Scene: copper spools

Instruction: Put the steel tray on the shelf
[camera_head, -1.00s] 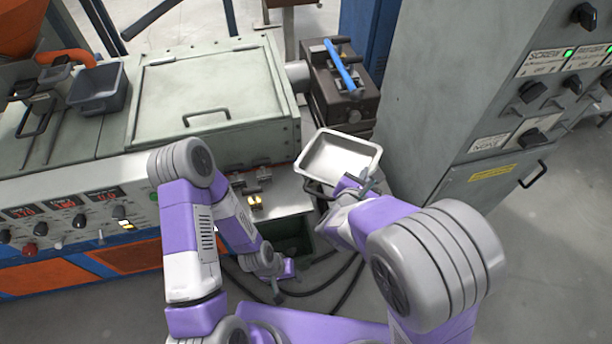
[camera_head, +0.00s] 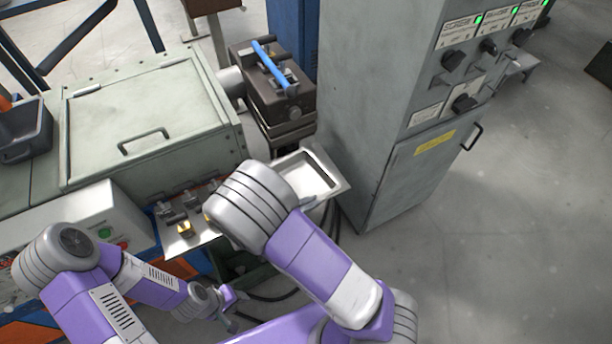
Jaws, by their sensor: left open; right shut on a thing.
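The steel tray (camera_head: 312,176) is a shallow, bright metal pan with a flat rim. It is off the floor, between the dark die head and the grey cabinet. My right arm reaches toward it and covers its near left part. My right gripper is mostly hidden behind my own arm links, shut on the tray's near side. My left gripper (camera_head: 231,308) is low in front of the machine, open and empty, apart from the tray. I cannot make out a shelf for certain.
The grey control cabinet (camera_head: 375,110) stands close to the tray's right. The dark die head (camera_head: 272,92) with a blue handle is behind the tray. The machine's lidded housing (camera_head: 145,125) and a dark bin (camera_head: 25,130) are left. Open floor (camera_head: 510,240) lies right.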

